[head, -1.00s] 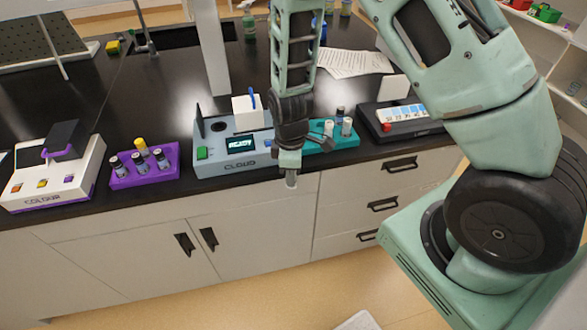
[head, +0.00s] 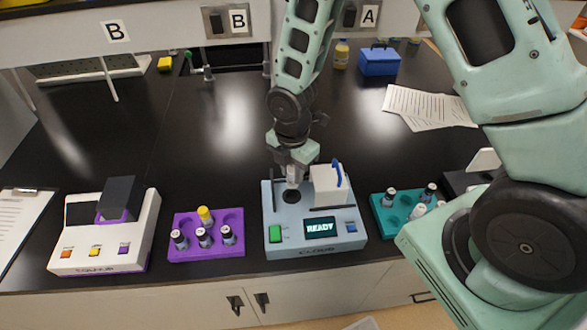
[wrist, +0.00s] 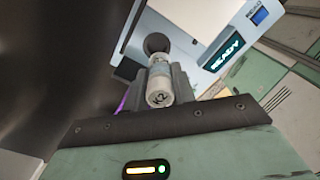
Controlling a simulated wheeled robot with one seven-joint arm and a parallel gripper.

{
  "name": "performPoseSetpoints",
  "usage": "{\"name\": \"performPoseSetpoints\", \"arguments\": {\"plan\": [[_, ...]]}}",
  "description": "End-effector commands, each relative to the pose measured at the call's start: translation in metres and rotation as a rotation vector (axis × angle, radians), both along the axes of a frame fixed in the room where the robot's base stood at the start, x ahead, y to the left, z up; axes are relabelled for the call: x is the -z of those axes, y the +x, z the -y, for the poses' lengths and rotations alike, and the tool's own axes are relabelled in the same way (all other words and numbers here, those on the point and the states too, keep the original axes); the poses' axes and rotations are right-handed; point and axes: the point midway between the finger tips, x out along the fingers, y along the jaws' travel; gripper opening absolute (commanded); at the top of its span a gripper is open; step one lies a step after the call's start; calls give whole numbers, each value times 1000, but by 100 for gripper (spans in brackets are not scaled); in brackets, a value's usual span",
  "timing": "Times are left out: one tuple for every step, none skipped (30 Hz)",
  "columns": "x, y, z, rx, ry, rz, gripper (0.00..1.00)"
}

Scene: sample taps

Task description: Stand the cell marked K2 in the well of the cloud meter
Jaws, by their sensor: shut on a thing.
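The cloud meter (head: 335,240) is a pale blue-grey box on the bench with a lit READY screen, a green button and a blue button. Its round dark well (head: 292,196) is uncovered, beside a white block with a blue handle (head: 328,188). My gripper (head: 292,172) points down just above the well. In the wrist view it is shut on a pale cell marked K2 (wrist: 160,88). The well (wrist: 157,43) shows beyond the cell's far end, apparently a little off its line. The gap between cell and well cannot be judged exactly.
A purple rack (head: 206,248) with several vials stands left of the meter, then the colour meter (head: 118,240). A teal rack (head: 390,222) with vials is at the right, partly behind my arm. Papers (head: 425,106) and a blue box (head: 379,62) lie farther back.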

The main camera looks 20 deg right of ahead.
Motion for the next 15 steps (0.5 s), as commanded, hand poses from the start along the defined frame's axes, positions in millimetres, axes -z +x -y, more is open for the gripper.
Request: {"name": "performPoseSetpoints", "arguments": {"plan": [[0, 0, 0, -2, 0, 0, 11], [0, 0, 0, -3, 0, 0, 11], [2, 0, 0, -3, 0, 0, 11], [3, 0, 0, -3, 0, 0, 11], [4, 0, 0, -3, 0, 0, 11], [7, 0, 0, -3, 0, 0, 11], [9, 0, 0, -3, 0, 0, 11], [11, 0, 0, -3, 0, 0, 11], [15, 0, 0, -3, 0, 0, 11], [18, 0, 0, -2, 0, 0, 11], [21, 0, 0, -2, 0, 0, 11], [25, 0, 0, -2, 0, 0, 11], [28, 0, 0, -2, 0, 0, 11], [32, 0, 0, -2, 0, 0, 11], [36, 0, 0, -2, 0, 0, 11]]}}
